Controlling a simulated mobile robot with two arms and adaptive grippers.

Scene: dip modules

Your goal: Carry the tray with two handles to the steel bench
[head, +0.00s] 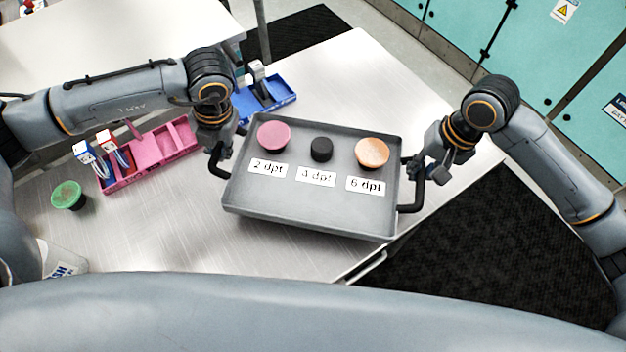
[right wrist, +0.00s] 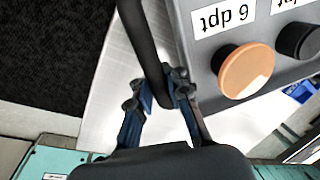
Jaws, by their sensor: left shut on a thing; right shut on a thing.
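The grey tray (head: 310,212) has a black handle at each short side and is held between my two arms, over the brushed steel bench (head: 335,88). I cannot tell if its underside touches the bench. It bears a pink round piece (head: 273,136), a black one (head: 321,149) and an orange one (head: 372,152), above labels 2 dpt, 4 dpt and 6 dpt. My left gripper (head: 219,150) is shut on the left handle. My right gripper (head: 417,167) is shut on the right handle (right wrist: 143,40). The right wrist view also shows the orange piece (right wrist: 246,72).
A pink bin (head: 150,158) and a blue bin (head: 265,95) stand on the bench left of and behind the tray. A green round piece (head: 68,195) lies at the far left. A dark mat (head: 470,255) covers the floor at right. Teal cabinets (head: 480,30) stand behind.

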